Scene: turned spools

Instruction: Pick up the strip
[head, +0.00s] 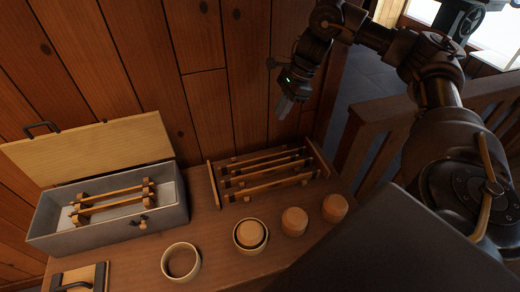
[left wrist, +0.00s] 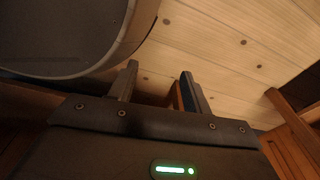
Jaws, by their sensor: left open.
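Several thin wooden strips (head: 268,187) lie across a low wooden rack at the back of the table in the head view. More strips (head: 113,197) rest on notched supports inside a grey box (head: 165,215) with its pale wooden lid open. I cannot tell which strip is the task's one. My right gripper (head: 287,106) hangs above and behind the rack, apart from the strips, with its fingers pointing down; its jaw gap is unclear. My left gripper (left wrist: 160,72) shows only in the left wrist view, with its fingers apart and no strip clearly between them.
An open round wooden container (head: 181,262), another with a round piece inside (head: 250,234), and two round wooden pieces (head: 294,221) (head: 335,208) stand along the front. A handled wooden piece (head: 80,279) lies front left. A plank wall stands behind; a wooden railing (head: 372,150) is at right.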

